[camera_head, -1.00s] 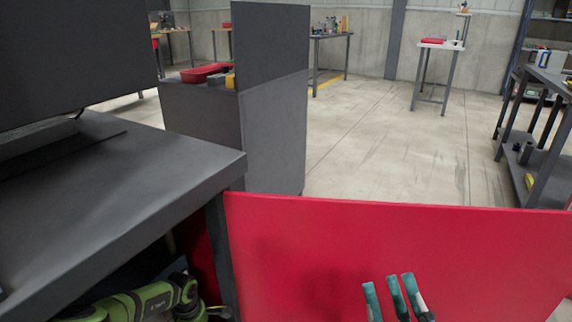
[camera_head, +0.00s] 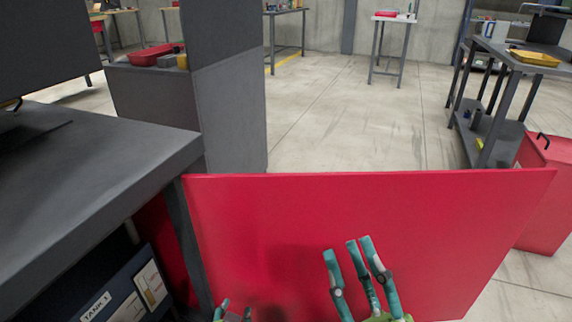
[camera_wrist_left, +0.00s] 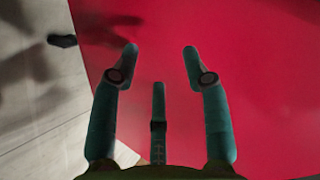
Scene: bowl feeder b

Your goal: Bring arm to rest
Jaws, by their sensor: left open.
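My right gripper (camera_head: 351,246) shows low in the head view, in front of a large red panel (camera_head: 440,215). Its teal fingers point up and stand apart, with nothing between them. My left gripper (camera_head: 234,312) shows only as fingertips at the bottom edge of the head view. In the left wrist view my left gripper (camera_wrist_left: 161,65) has its fingers spread wide and empty. The red panel (camera_wrist_left: 265,90) lies behind them there. Most of both arms is out of view.
A dark workbench (camera_head: 90,155) stands at the left, with a box labelled TANK 1 (camera_head: 125,300) under it. A grey cabinet (camera_head: 235,125) stands behind the panel. A red bin (camera_head: 545,200) and a shelf table (camera_head: 500,60) stand at the right. The floor between is clear.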

